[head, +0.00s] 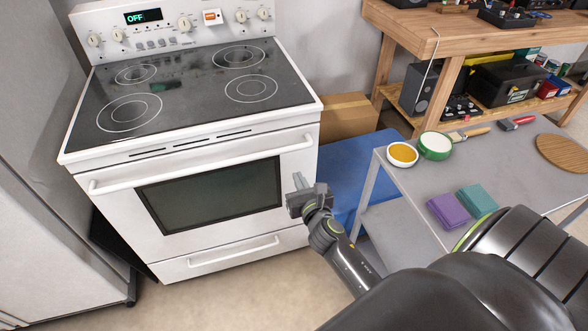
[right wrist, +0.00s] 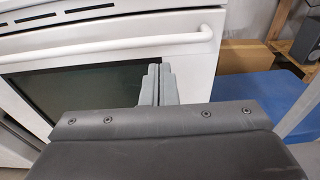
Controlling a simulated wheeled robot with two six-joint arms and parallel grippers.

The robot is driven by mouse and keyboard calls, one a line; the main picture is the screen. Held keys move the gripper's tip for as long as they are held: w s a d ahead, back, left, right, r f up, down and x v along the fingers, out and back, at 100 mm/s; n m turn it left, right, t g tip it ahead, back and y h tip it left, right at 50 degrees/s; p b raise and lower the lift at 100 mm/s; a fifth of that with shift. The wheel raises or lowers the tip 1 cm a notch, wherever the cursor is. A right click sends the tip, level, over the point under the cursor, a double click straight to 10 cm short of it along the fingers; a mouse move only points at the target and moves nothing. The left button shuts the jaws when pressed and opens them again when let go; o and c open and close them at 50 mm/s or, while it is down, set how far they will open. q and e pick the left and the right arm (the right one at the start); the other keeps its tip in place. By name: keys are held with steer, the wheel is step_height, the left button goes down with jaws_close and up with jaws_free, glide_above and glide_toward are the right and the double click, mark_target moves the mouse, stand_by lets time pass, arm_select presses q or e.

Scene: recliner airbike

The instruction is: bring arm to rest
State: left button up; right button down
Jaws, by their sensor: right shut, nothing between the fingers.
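My right gripper (head: 300,183) is in front of the white stove's oven door (head: 300,150), near the right end of its handle. It is shut and empty. In the right wrist view, the two grey fingers of the gripper (right wrist: 160,82) are together, with the oven door and its white handle (right wrist: 120,45) behind them. My right arm reaches in from the lower right of the head view. My left gripper is not in view. The oven door looks shut.
A grey metal table (head: 405,213) stands to the right, holding bowls, purple and teal cloths and brushes. A blue box (head: 355,165) and a cardboard box (head: 347,117) are behind. A wooden workbench (head: 400,30) is at the back right. Floor before the stove is clear.

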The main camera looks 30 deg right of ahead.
steer(key=shift+v, duration=1.4)
steer(key=s+f+m+g+y, duration=0.1)
steer(key=s+f+m+g, duration=0.3)
steer(key=s+f+m, duration=0.7)
steer(key=s+f+m+g+y, duration=0.1)
steer(key=s+f+m+g, duration=0.2)
steer(key=f, duration=1.4)
steer(key=s+f+m+g, duration=0.2)
steer(key=s+f+m, duration=0.3)
steer(key=s, duration=0.4)
steer(key=s+a+f+m+g+y, duration=0.1)
steer(key=s+f+m+g, duration=0.2)
steer(key=s+f+m, duration=0.2)
steer(key=s+a+f+m+g, duration=0.1)
steer(key=s+f+m+g, duration=0.1)
steer(key=s+f+m, duration=0.3)
steer(key=s+m, duration=0.4)
steer(key=s, duration=0.4)
steer(key=shift+s+a+g+y, duration=0.15)
steer(key=shift+s+g+y, duration=0.15)
steer(key=shift+g, duration=0.1)
steer(key=shift+w, duration=0.1)
